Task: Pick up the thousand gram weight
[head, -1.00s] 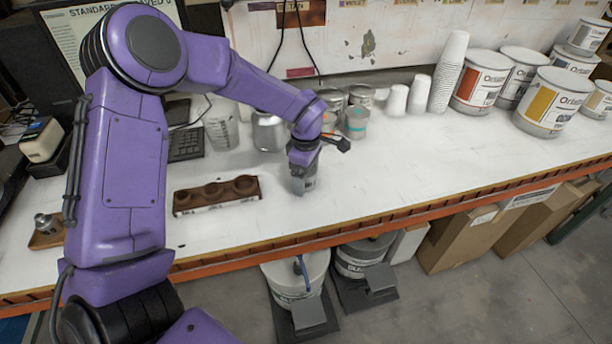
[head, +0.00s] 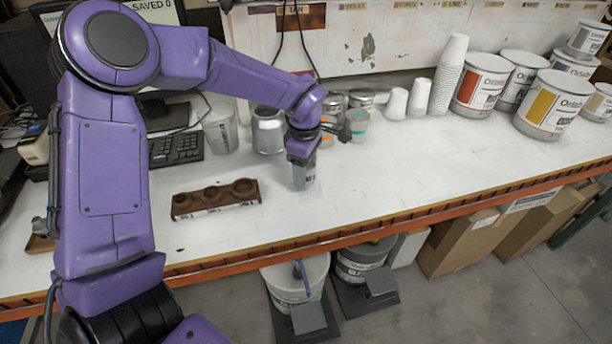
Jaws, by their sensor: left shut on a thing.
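My left gripper (head: 303,162) points down over the bench, right of the wooden block. It is shut on a grey metallic cylinder, the thousand gram weight (head: 304,179), whose lower part shows below the fingers. The weight is upright; its marking is too small to read. I cannot tell clearly whether its base is just off the bench top. The brown wooden block (head: 215,209) with a row of three round sockets lies to the left, its sockets empty. My right gripper is not in view.
Behind the weight stand a metal can (head: 268,131), a clear beaker (head: 220,127) and several small jars. White cup stacks (head: 446,76) and paint cans (head: 553,105) stand at the back right. The white bench top (head: 420,160) is clear to the right. Buckets stand below the front edge.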

